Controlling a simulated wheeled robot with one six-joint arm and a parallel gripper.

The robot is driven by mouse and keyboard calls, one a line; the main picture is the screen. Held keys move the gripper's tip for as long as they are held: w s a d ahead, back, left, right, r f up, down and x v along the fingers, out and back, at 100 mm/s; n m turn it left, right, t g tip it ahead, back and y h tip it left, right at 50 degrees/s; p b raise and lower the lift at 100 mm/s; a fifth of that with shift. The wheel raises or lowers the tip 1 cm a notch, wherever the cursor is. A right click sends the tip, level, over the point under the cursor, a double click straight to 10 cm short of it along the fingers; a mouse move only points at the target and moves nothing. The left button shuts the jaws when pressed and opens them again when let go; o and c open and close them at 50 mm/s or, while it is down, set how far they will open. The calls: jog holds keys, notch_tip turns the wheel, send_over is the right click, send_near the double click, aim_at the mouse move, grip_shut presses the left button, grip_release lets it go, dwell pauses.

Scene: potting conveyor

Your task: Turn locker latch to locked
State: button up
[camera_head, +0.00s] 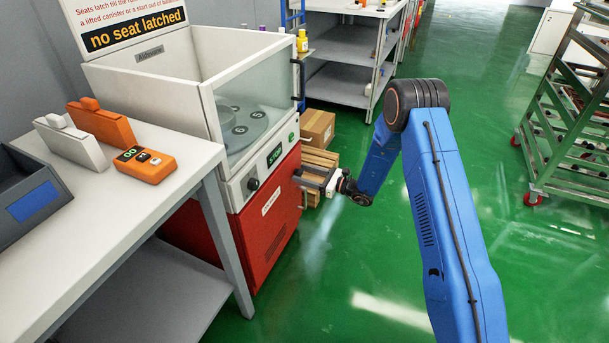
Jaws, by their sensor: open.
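A red locker (272,225) with a white label (271,201) forms the lower part of the white machine. My gripper (302,181) is open at the right edge of the red front, with its fingers pointing left toward it. I cannot tell whether the fingers touch anything. No locker latch can be made out clearly; that edge is small and partly covered by my gripper.
The white machine (188,72) has a clear window, a black knob (253,184) and a lit display (274,156). A white bench (160,190) stands at left. Cardboard boxes (318,127) and a wooden pallet (320,157) lie behind my gripper. Green floor (350,255) is open in front; a green rack (575,120) stands right.

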jog(key=shift+c, duration=0.3)
jog(key=c, duration=1)
jog(key=shift+n, duration=0.4)
jog(key=n, duration=0.3)
jog(key=shift+n, duration=0.4)
jog(key=n, duration=1.3)
jog(key=shift+s+f, duration=0.2)
jog(key=shift+n, duration=0.3)
